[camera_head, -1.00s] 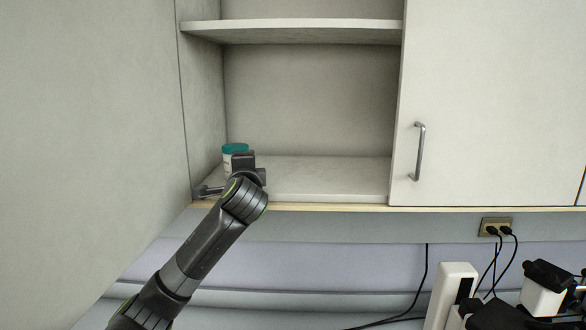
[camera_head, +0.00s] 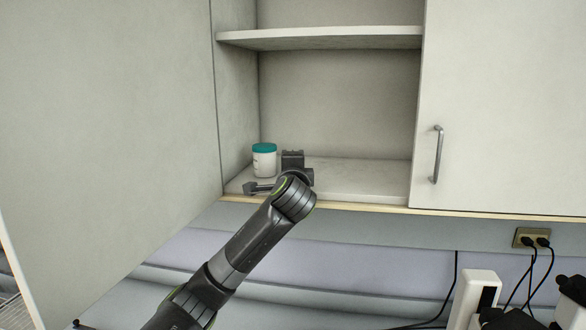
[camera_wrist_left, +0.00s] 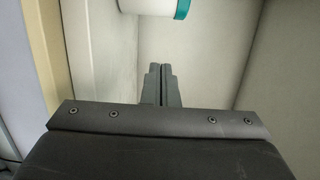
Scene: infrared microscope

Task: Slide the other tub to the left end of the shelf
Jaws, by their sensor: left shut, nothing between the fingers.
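A white tub with a teal lid (camera_head: 264,161) stands upright near the left end of the cabinet's lower shelf (camera_head: 350,180). It is the only tub in view. My left gripper (camera_head: 250,188) is at the shelf's front left, pointing left, in front of and below the tub in the picture. In the left wrist view the shut, empty fingers (camera_wrist_left: 161,68) point at a pale wall, and part of the tub (camera_wrist_left: 148,5) shows at the top edge, apart from them. My right gripper is not in view.
An upper shelf (camera_head: 320,38) runs above. An open door (camera_head: 110,110) stands at the left and a closed door with a handle (camera_head: 437,155) at the right. The lower shelf right of my arm is clear. A socket with cables (camera_head: 532,239) sits below.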

